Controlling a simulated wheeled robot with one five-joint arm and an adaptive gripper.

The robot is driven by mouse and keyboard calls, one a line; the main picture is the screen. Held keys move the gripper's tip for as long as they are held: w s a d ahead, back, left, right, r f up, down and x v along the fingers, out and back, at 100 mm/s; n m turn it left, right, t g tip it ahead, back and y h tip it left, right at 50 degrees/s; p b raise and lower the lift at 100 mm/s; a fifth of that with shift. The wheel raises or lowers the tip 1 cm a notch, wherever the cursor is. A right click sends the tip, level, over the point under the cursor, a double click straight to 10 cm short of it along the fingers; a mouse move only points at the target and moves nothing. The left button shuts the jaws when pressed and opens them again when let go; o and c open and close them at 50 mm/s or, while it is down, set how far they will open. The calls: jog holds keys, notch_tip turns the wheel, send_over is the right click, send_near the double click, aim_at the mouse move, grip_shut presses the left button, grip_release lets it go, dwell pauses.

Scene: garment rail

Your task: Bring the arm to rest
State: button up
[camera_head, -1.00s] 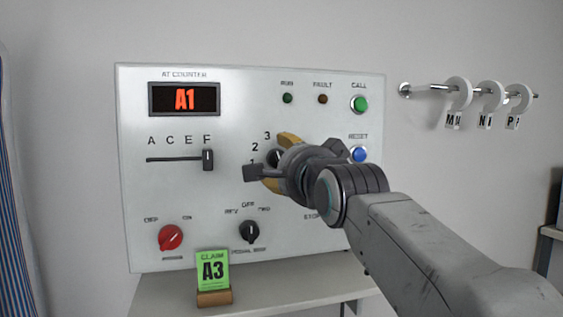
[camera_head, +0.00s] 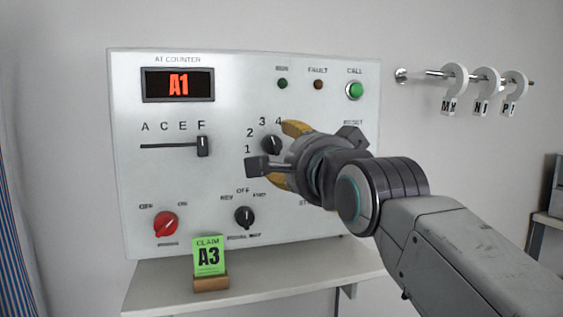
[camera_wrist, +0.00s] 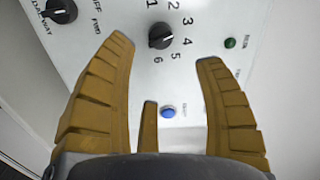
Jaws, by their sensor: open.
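My gripper (camera_head: 287,155) is in front of the right half of the white control panel (camera_head: 225,105). The black numbered knob (camera_head: 271,145) lies beyond the fingertips. It also shows in the wrist view (camera_wrist: 161,36), apart from both fingers. The arm is still stretched out toward the panel. It hides the knob's higher numbers, the blue button and the lower right of the panel in the head view.
The panel's display (camera_head: 179,85) reads A1. A slider (camera_head: 203,146) is at F. A green card (camera_head: 209,256) reading A3 stands on a shelf (camera_head: 150,284) below. A rail (camera_head: 438,74) with several tagged rings is at right. A blue striped cloth (camera_head: 14,240) hangs at left.

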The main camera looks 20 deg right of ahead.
jog(key=s+f+n+g+p, duration=0.7)
jog(key=s+p, duration=0.4)
jog(key=p, duration=0.2)
jog(key=s+f+n+g+p, duration=0.7)
jog(key=s+n+p, duration=0.2)
jog(key=s+p, duration=0.3)
jog(key=shift+f+g+p, duration=0.3)
jog(key=shift+f+p, duration=0.1)
jog(key=shift+p, duration=0.85)
jog(key=shift+c, duration=0.3)
